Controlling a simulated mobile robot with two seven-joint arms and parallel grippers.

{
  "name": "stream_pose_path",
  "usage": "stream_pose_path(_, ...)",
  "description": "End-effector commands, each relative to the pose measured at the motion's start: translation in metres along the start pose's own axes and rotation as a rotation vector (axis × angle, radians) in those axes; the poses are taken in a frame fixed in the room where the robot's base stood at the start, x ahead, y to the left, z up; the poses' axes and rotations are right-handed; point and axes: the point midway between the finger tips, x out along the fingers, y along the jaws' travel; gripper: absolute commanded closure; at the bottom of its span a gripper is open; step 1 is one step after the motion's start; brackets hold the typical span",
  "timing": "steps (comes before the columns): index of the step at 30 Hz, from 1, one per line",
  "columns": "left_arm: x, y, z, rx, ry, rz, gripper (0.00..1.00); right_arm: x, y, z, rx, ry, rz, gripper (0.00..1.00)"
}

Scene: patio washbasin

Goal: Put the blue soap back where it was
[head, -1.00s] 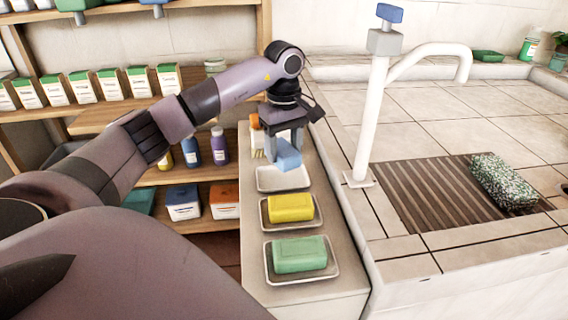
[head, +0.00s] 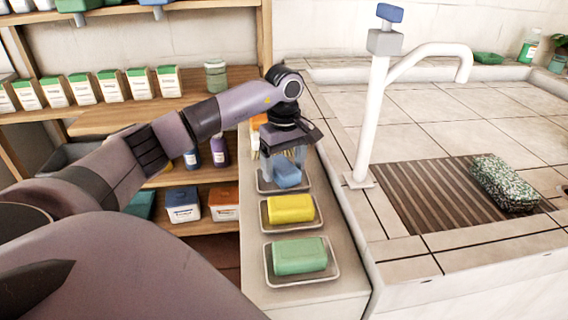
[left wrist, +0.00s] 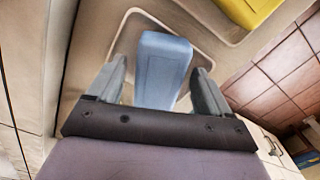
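The blue soap (head: 287,175) sits in the farthest of three white dishes (head: 264,187) in a row on the narrow ledge. My left gripper (head: 284,164) is low over that dish, with a finger on either side of the soap. In the left wrist view the blue soap (left wrist: 162,72) lies between the fingers, with a gap visible beside the left finger, so the gripper looks open. The dish rim (left wrist: 122,22) shows around it. Part of the soap is hidden by the fingers in the head view. My right gripper is not in view.
A yellow soap (head: 291,209) and a green soap (head: 299,255) lie in the two nearer dishes. A white tap (head: 371,110) stands right of the ledge. A speckled sponge (head: 503,183) lies on the slatted drain (head: 430,195). Shelves with boxes and bottles stand at left.

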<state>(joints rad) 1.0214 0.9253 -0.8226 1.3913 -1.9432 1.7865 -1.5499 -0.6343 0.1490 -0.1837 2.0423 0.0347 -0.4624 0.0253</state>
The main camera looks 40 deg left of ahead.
Motion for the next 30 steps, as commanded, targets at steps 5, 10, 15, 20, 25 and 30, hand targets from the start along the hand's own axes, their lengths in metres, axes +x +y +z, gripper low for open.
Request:
stream_pose_path(5, -0.006, 0.000, 0.000, 0.000, 0.000, 0.002, 0.20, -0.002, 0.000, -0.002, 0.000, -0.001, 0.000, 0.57)
stream_pose_path(10, -0.034, 0.001, 0.000, 0.000, 0.001, 0.005, 0.20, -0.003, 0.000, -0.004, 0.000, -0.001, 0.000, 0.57)
stream_pose_path(15, -0.072, 0.001, 0.000, -0.001, 0.001, 0.004, 0.20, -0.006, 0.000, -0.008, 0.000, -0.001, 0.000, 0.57)
stream_pose_path(20, -0.102, 0.001, 0.000, -0.001, 0.001, 0.003, 0.20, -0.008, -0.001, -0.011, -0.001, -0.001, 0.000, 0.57)
stream_pose_path(25, -0.120, 0.000, 0.000, -0.001, 0.000, 0.001, 0.20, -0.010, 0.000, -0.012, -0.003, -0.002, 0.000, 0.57)
stream_pose_path(30, -0.124, 0.000, 0.000, -0.001, 0.000, 0.000, 0.20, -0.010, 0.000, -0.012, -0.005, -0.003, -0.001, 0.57)
